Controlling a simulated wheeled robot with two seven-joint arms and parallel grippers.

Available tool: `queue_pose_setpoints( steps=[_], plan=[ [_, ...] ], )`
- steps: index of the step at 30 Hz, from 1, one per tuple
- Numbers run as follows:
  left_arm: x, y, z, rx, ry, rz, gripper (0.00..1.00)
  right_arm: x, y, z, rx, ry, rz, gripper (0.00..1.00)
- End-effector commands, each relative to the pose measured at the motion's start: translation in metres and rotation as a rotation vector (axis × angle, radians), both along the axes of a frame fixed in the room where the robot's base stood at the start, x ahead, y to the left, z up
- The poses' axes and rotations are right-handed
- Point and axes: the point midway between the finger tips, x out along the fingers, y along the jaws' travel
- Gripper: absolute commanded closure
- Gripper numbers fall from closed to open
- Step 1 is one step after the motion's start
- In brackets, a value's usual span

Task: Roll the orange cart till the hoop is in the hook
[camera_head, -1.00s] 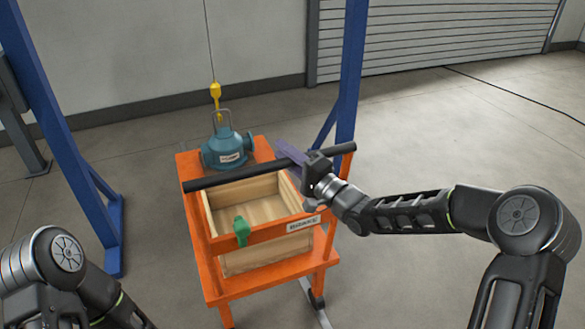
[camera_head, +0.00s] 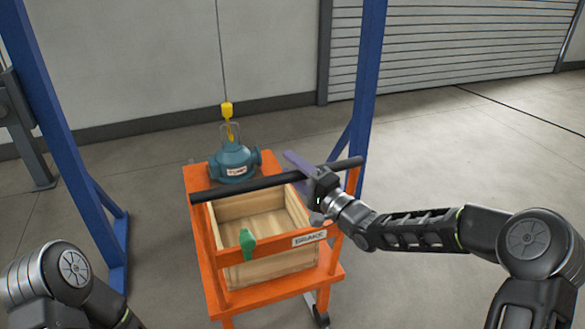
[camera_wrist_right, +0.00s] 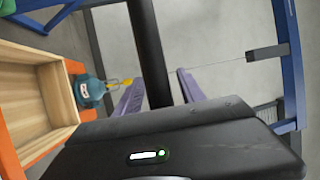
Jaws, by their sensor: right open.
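The orange cart (camera_head: 262,293) stands in front of me with a black push bar (camera_head: 245,187) across it. The teal pump (camera_head: 234,163) sits on its far end with a thin grey hoop (camera_head: 232,131) on top. The yellow hook (camera_head: 227,111) hangs on a cable and overlaps the hoop; I cannot tell if the hoop is inside it. Hook (camera_wrist_right: 124,82) and pump (camera_wrist_right: 90,91) also show close together in the right wrist view. My right gripper (camera_head: 300,170) is open, its purple fingers either side of the bar's right part. My left gripper is out of view.
A wooden crate (camera_head: 270,272) stands on the cart behind a rail with a green lever (camera_head: 247,243) and a "BRAKE" label (camera_head: 309,238). Blue posts stand left (camera_head: 60,130) and right (camera_head: 369,75) of the cart. Grey floor is open to the right.

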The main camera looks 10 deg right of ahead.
Motion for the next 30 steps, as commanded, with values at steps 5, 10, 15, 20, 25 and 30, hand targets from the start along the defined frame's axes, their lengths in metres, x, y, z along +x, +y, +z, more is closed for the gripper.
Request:
queue_pose_setpoints(
  steps=[5,10,15,20,25,30],
  plan=[
    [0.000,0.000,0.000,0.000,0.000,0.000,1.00,-0.002,-0.002,0.000,-0.001,-0.001,-0.001,0.53],
    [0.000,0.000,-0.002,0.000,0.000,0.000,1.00,-0.016,-0.013,-0.004,-0.001,0.000,-0.002,0.53],
    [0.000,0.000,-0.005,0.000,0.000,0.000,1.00,-0.038,-0.030,-0.010,-0.001,0.001,-0.003,0.53],
    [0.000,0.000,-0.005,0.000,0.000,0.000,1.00,-0.055,-0.043,-0.013,-0.002,0.001,-0.002,0.53],
    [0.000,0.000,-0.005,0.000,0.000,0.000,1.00,-0.062,-0.047,-0.014,0.000,0.000,-0.001,0.53],
    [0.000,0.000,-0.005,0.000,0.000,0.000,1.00,-0.062,-0.046,-0.014,0.000,0.000,0.000,0.53]
  ],
)
